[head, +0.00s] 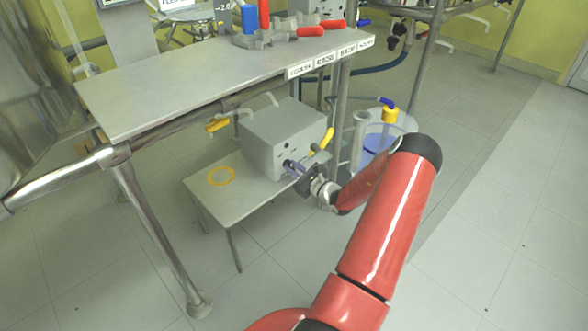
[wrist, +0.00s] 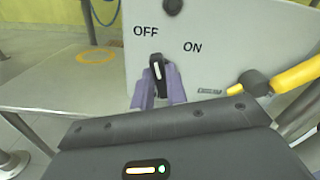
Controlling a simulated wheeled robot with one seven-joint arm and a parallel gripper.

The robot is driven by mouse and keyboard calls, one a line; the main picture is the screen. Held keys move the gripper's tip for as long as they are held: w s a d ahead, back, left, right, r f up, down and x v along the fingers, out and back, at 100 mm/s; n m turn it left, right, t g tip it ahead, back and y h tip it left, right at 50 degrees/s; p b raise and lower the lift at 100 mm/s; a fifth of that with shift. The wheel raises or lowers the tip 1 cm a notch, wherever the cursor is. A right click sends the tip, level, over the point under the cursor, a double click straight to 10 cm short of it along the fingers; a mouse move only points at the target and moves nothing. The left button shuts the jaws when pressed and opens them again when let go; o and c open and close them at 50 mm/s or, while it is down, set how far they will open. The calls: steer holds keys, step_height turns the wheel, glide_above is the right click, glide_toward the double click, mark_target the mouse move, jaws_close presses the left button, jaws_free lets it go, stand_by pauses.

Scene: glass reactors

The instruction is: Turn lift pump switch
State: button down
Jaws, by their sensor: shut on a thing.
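The lift pump is a grey box (head: 278,140) on a small low table under the steel bench. Its front panel (wrist: 215,45) fills much of the wrist view, with the words OFF and ON. The switch (wrist: 157,68) is a black knob with a white mark, below and between the two words. Its mark is nearly upright, with its top tilted slightly left. My gripper (wrist: 158,88) has its purple fingers shut on the switch, one on each side. In the head view my gripper (head: 293,167) is at the box's front face, and the switch is hidden there.
A yellow-handled valve (head: 322,142) sticks out of the panel right of my gripper. A yellow ring (head: 221,176) lies on the low table (head: 220,203). A vessel with blue liquid (head: 376,143) stands right of the box. The steel bench (head: 150,92) is above and left.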

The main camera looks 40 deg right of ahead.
steer(key=c, duration=1.4)
jaws_free()
steer(key=s, duration=0.7)
steer(key=shift+s+d, duration=0.3)
steer(key=shift+s, duration=0.1)
